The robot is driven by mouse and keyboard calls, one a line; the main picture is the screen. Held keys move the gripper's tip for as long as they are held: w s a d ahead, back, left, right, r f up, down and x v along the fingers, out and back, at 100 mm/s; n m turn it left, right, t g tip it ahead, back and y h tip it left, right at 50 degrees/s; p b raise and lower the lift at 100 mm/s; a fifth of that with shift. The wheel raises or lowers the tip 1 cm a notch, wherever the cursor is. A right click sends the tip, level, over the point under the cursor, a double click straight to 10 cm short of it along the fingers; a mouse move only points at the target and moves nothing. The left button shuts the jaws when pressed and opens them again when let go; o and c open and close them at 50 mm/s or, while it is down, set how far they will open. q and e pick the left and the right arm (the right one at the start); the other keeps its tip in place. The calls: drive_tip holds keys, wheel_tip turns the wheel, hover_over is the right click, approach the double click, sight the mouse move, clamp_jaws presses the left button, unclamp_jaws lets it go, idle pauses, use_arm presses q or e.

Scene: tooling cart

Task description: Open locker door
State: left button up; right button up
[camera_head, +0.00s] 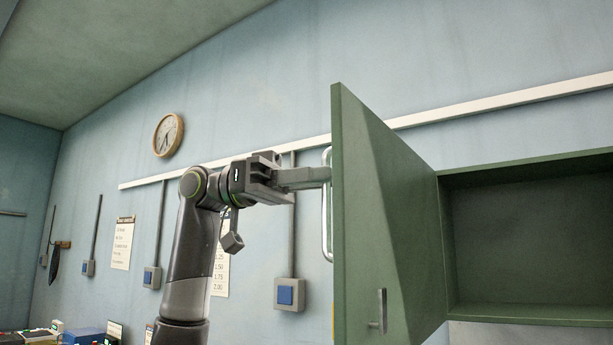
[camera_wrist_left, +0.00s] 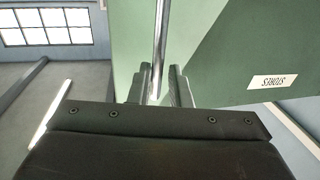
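The green locker door (camera_head: 385,220) stands swung wide open, its hinge side at the open green locker (camera_head: 540,312) on the right. The door's outer face with a "STORES" label shows in the left wrist view (camera_wrist_left: 240,50). A shiny vertical bar handle (camera_head: 327,240) is on the outer face; it also shows in the left wrist view (camera_wrist_left: 161,45). My left gripper (camera_head: 322,176) is at the handle. In the wrist view its two fingers stand on either side of the bar, with gaps visible, so it looks open around it. My right gripper is out of view.
The visible locker interior (camera_head: 530,240) is empty. A small metal latch (camera_head: 379,312) is on the door's inner face. A wall rail (camera_head: 500,98), clock (camera_head: 168,135) and switch box (camera_head: 289,294) are on the blue wall behind. Coloured items stand at lower left.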

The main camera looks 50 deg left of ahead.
use_arm(q)
drive_tip(key=o, duration=0.3)
drive_tip(key=shift+w+d+f, duration=0.1)
drive_tip(key=shift+w+d, duration=0.05)
drive_tip(key=shift+w, duration=0.5)
drive_tip(key=shift+s, duration=0.15)
drive_tip(key=shift+v, duration=8.85)
